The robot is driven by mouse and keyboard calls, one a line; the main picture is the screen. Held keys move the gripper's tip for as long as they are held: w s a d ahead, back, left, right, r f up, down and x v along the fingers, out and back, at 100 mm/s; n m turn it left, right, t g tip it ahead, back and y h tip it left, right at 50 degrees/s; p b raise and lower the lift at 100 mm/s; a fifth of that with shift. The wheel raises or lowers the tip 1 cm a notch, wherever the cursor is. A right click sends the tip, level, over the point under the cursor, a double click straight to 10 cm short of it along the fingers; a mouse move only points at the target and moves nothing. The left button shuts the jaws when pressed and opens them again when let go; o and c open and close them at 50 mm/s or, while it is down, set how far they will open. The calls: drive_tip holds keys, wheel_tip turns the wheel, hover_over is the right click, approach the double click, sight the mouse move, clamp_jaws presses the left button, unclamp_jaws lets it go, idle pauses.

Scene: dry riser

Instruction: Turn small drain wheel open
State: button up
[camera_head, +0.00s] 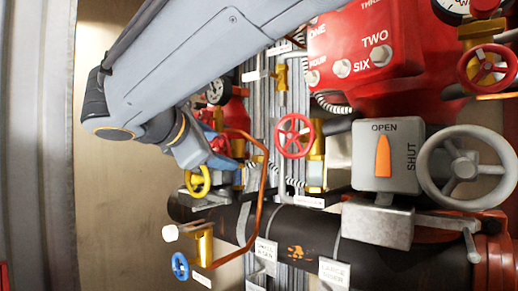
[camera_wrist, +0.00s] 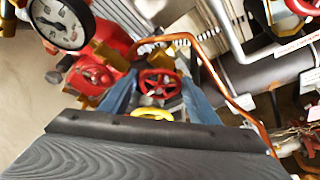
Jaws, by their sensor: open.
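My gripper (camera_head: 222,152) is open, at the end of the grey arm in the head view, just above a yellow handwheel (camera_head: 198,181). In the wrist view its two blue-grey fingers (camera_wrist: 158,88) stand on either side of a red handwheel (camera_wrist: 160,84), with the yellow wheel (camera_wrist: 152,113) nearer the camera. I cannot tell whether the fingers touch either wheel. A small blue handwheel (camera_head: 180,266) sits on a brass valve (camera_head: 204,246) at the lower left in the head view. I cannot tell which wheel is the small drain wheel; the small labels are hard to read.
A copper pipe (camera_head: 262,185) bends close to my gripper. A dark pipe (camera_head: 310,232) runs below. Another red wheel (camera_head: 294,136), a grey OPEN/SHUT box (camera_head: 388,180) and a large grey handwheel (camera_head: 465,166) are to the right. A gauge (camera_wrist: 60,22) shows upper left in the wrist view.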

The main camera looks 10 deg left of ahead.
drive_tip(key=c, duration=0.8)
drive_tip(key=shift+o, duration=0.2)
drive_tip(key=shift+r+p, duration=0.1)
drive_tip(key=shift+p, duration=0.4)
drive_tip(key=shift+r+n+g+p, duration=0.1)
drive_tip(key=shift+n+g+p, duration=0.3)
drive_tip(key=shift+p, duration=0.65)
drive_tip(key=shift+n+h+p, duration=0.5)
drive_tip(key=shift+n+p, duration=0.2)
drive_tip(key=shift+p, duration=0.45)
drive_tip(key=shift+f, duration=0.2)
drive_tip(key=o, duration=0.8)
drive_tip(key=shift+c, duration=0.2)
